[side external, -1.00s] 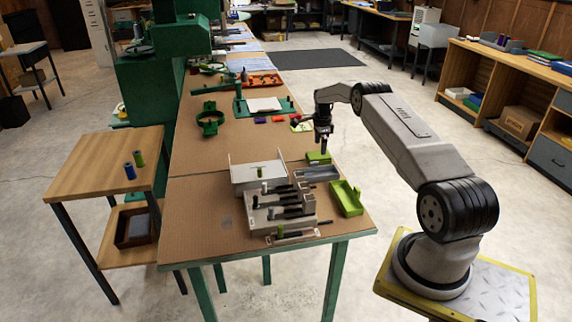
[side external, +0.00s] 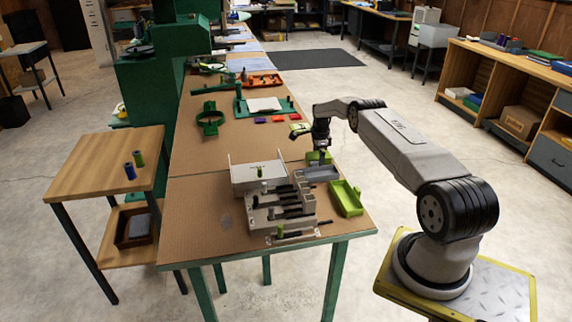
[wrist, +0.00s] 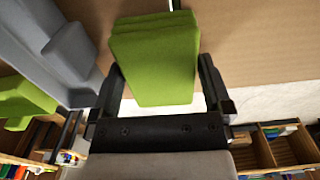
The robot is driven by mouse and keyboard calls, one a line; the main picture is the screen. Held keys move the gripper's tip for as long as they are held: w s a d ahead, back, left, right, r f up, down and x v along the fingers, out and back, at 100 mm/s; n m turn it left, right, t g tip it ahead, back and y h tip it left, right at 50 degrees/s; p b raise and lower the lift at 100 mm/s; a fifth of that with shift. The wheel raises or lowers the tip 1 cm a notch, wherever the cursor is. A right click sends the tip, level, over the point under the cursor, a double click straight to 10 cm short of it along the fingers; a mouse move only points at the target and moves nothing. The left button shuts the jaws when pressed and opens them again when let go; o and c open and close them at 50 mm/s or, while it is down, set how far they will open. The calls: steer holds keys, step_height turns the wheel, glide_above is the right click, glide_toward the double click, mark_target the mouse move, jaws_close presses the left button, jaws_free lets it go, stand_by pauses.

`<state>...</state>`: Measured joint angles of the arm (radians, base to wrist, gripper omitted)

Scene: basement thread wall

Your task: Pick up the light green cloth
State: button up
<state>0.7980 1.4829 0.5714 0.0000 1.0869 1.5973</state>
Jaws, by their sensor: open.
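The light green cloth (side external: 312,156) is a small folded block near the right edge of the brown-topped table. In the wrist view the cloth (wrist: 152,65) lies between the two black fingers of my gripper (wrist: 160,72), with one finger on each side. My gripper (side external: 321,158) is low over the cloth in the side view and partly covers it. The fingers are open. I cannot tell whether they touch the cloth.
A grey rack (side external: 278,212) with black tools stands to the left. Small red and blue pieces lie behind. The table's right edge is close.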

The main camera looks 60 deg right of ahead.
steer(key=c, duration=0.9)
steer(key=shift+c, duration=0.2)
steer(key=shift+r, duration=0.15)
steer(key=shift+r, duration=1.55)
steer(key=shift+s+a+r, duration=0.55)
steer(key=shift+s+r, duration=0.15)
steer(key=shift+r, duration=0.2)
steer(key=s+a+r, duration=0.7)
steer(key=s, duration=0.2)
steer(key=shift+s+a+r, duration=0.25)
steer(key=shift+a+r, duration=0.15)
